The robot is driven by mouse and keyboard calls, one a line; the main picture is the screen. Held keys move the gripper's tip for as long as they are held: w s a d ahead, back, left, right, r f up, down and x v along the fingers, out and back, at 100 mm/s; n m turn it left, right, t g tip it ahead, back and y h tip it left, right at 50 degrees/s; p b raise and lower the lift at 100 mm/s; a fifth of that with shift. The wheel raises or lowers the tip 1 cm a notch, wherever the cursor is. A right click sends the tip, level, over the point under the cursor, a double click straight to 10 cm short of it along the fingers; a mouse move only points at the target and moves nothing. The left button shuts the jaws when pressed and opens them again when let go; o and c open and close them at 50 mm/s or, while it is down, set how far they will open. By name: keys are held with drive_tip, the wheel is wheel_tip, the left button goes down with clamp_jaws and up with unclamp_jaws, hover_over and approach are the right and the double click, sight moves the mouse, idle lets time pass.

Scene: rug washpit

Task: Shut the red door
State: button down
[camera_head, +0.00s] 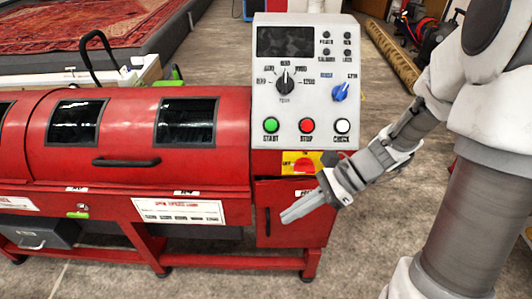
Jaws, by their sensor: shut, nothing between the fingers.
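A small red door (283,235) with an upright black handle (267,221) is on the right end of the red machine, below the control panel. My gripper (285,216) is shut and empty. It reaches in from the right, its fingertips pointing left, and overlaps the door just right of the handle. I cannot tell whether it touches the door. The gripper and wrist hide part of the door's upper right. I cannot tell from this view whether the door stands slightly ajar or flush.
A white control panel (262,95) with buttons and knobs rises above the door. The long red drum cover (230,140) with a black bar handle (127,162) extends left. A grey drawer (40,234) sits low left. Bare floor (350,255) lies right of the machine. A rolled rug (392,55) lies behind.

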drive_tip(key=w+f+m+t+y+b, duration=0.2)
drive_tip(key=w+f+m+t+y, duration=0.35)
drive_tip(key=f+m, duration=0.65)
drive_tip(key=m+t+h+b, duration=0.25)
drive_tip(key=m+t, duration=0.55)
drive_tip(key=m, duration=0.7)
approach(269, 202)
drive_tip(key=s, duration=0.7)
drive_tip(key=shift+t, duration=0.25)
drive_tip(key=x, duration=0.4)
drive_tip(key=w+b+x, duration=0.1)
drive_tip(key=x, duration=0.3)
drive_tip(key=d+x, duration=0.1)
drive_tip(key=x, duration=0.3)
drive_tip(key=shift+w+f+b, duration=0.2)
drive_tip(key=shift+w+b, duration=0.1)
drive_tip(key=shift+b, duration=0.05)
drive_tip(key=shift+w+r, duration=0.1)
drive_tip(key=shift+w, duration=0.35)
drive_tip(key=shift+w+a+m+t+h+p, duration=0.15)
drive_tip(key=shift+w+m+t+h, duration=0.3)
drive_tip(key=shift+w, duration=0.45)
drive_tip(key=shift+w+m+t+h+p, duration=0.25)
drive_tip(key=shift+w+m+t, duration=0.25)
drive_tip(key=shift+w, duration=0.4)
drive_tip(key=shift+r, duration=0.1)
